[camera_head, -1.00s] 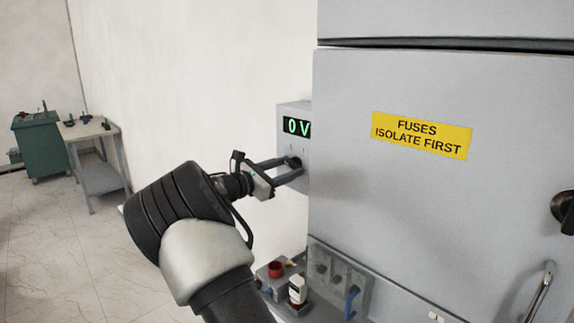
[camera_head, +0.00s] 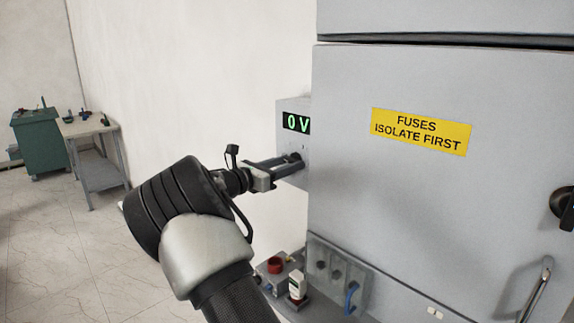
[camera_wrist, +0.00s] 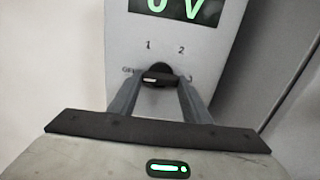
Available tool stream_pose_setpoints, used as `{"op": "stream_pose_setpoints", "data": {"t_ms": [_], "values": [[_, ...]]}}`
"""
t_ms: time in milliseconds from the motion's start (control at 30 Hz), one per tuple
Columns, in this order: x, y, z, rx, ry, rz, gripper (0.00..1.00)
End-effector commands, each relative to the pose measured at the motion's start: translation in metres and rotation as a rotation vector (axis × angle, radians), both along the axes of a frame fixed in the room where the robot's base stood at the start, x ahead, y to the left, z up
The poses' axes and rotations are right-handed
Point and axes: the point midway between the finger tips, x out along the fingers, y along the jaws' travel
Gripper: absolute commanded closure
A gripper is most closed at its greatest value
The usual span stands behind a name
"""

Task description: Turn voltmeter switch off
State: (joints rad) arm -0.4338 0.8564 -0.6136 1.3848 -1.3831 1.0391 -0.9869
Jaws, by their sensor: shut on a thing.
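The voltmeter (camera_head: 283,138) is a grey box on the side of the cabinet, with a green display (camera_head: 296,122) reading 0 V. Its switch is a round black knob (camera_wrist: 160,73) below the display in the wrist view. The marks OFF, 1, 2 and 3 run around it from left to right. The knob's bar lies nearly level, with a pale mark toward its left end, on the OFF side. My gripper (camera_head: 291,163) is at the voltmeter's front, shut on the knob, with one finger on each side in the wrist view (camera_wrist: 158,88). The fingers partly hide the knob in the head view.
A grey cabinet (camera_head: 420,205) with a yellow warning label (camera_head: 422,131) stands close on the right. A workbench (camera_head: 97,168) and green cabinet (camera_head: 40,148) stand far left.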

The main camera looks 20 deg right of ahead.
Motion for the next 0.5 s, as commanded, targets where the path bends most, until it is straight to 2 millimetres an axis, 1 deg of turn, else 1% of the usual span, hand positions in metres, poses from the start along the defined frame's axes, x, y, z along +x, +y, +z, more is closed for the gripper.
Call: {"op": "stream_pose_setpoints", "data": {"t_ms": [67, 100, 200, 500], "values": [[0.0, 0.0005, -0.0009, 0.0, 0.003, 0.001, 0.79], [0.0, 0.0004, -0.001, 0.0, 0.003, 0.001, 0.53], [0.0, 0.0004, -0.0009, 0.0, 0.002, 0.001, 0.38], [-0.0002, 0.0012, -0.0005, 0.0, 0.001, 0.0, 0.38]]}}
